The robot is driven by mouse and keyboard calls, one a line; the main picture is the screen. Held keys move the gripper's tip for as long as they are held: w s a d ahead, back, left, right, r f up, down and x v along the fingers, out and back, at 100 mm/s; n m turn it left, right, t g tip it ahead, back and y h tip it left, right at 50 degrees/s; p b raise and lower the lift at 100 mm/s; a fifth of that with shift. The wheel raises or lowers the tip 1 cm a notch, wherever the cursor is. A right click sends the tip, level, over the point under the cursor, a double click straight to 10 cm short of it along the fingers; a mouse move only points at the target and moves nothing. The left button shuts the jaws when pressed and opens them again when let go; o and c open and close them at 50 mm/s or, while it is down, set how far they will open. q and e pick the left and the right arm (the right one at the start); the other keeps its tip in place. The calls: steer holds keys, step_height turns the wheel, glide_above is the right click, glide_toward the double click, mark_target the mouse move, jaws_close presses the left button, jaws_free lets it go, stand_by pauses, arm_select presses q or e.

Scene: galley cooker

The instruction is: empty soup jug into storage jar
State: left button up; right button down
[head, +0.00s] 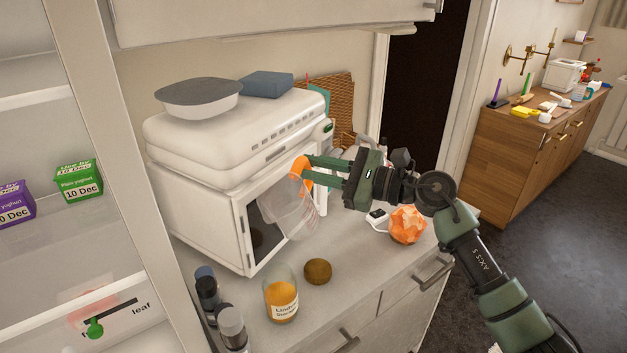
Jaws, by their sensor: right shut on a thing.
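A clear jug (291,212) hangs in the air in front of the white microwave-like appliance, above the counter, and looks tilted. My right gripper (304,168), with orange at its tips, is shut on the jug near its upper part. I see no clear mass of soup in the jug, but its inside is hard to read. The glass storage jar (281,300) stands upright and open on the counter, below the jug and toward the front. It has a white label and orange contents. A round brown lid (318,271) lies beside it. My left gripper is not in view.
The white appliance (195,215) stands behind the jug, with a dish (198,97) and blue box (267,84) on top. Bottles (231,325) stand left of the jar. An orange crumpled thing (407,224) sits to the right. Shelves with yoghurt (79,181) are at left.

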mark_target(296, 196)
steer(key=shift+b, duration=0.35)
steer(key=r+m+p, duration=0.1)
steer(key=m+p, duration=0.1)
steer(key=p, duration=0.4)
steer(key=shift+r, duration=0.35)
steer(key=shift+d+m+p, duration=0.1)
steer(key=shift+m+p, duration=0.2)
steer(key=shift+p, duration=0.4)
arm_select(q)
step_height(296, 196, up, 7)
steer(key=p, duration=0.1)
steer(key=shift+p, duration=0.35)
arm_select(e)
steer(key=f+m, duration=0.1)
steer(key=f, duration=0.1)
steer(key=s+f+m+t, duration=0.1)
steer(key=m, duration=0.1)
steer(key=f+m, duration=0.1)
steer(key=f, duration=0.1)
steer(key=shift+s+d+f+t+h, duration=0.3)
steer(key=shift+s+d+f+t, duration=0.05)
steer(key=shift+t, duration=0.05)
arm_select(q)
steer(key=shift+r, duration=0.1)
